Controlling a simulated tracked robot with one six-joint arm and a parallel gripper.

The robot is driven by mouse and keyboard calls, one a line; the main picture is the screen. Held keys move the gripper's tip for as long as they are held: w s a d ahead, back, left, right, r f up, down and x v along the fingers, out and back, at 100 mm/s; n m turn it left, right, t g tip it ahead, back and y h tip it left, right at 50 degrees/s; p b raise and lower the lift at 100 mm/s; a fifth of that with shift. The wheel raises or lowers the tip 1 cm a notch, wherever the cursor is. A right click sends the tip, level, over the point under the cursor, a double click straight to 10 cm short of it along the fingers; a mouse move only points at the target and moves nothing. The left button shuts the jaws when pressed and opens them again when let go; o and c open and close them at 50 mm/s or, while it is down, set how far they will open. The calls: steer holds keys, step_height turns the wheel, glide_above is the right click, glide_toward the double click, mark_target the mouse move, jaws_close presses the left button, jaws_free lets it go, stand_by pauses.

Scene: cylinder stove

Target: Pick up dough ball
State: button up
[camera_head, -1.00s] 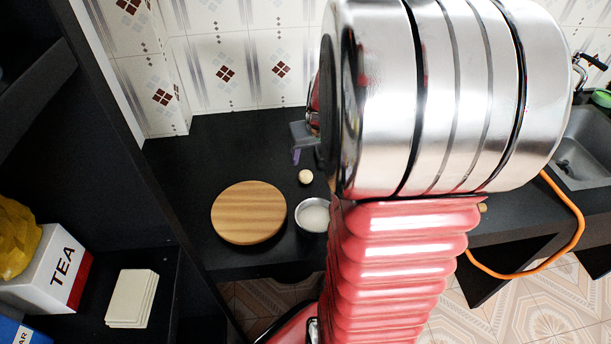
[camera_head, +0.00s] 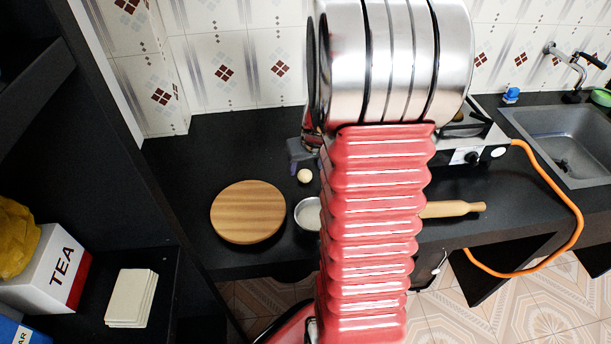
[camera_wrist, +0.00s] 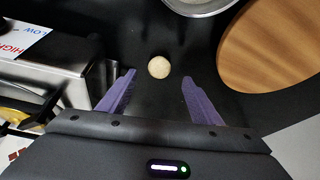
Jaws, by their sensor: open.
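The dough ball (camera_head: 305,176) is a small pale ball on the black counter, behind the metal bowl and to the right of the round wooden board. In the wrist view the dough ball (camera_wrist: 159,67) lies just beyond the fingertips, in line with the gap between them. My gripper (camera_wrist: 157,75) is open and empty, with its two purple fingers apart on either side of that gap. In the head view my gripper (camera_head: 297,165) is small and partly hidden by my arm, just above and left of the ball.
The round wooden board (camera_head: 248,212) and metal bowl (camera_head: 307,214) sit close to the ball. A metal stove (camera_wrist: 62,72) stands left of the fingers in the wrist view. A rolling pin (camera_head: 452,209), orange hose (camera_head: 579,215) and sink (camera_head: 563,140) are to the right.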

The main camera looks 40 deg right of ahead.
mark_target(305, 177)
steer(key=shift+f, duration=0.1)
steer(key=x, duration=0.3)
steer(key=shift+s+f, duration=0.2)
steer(key=shift+x, duration=0.85)
steer(key=shift+c, duration=0.4)
steer(key=c, duration=1.1)
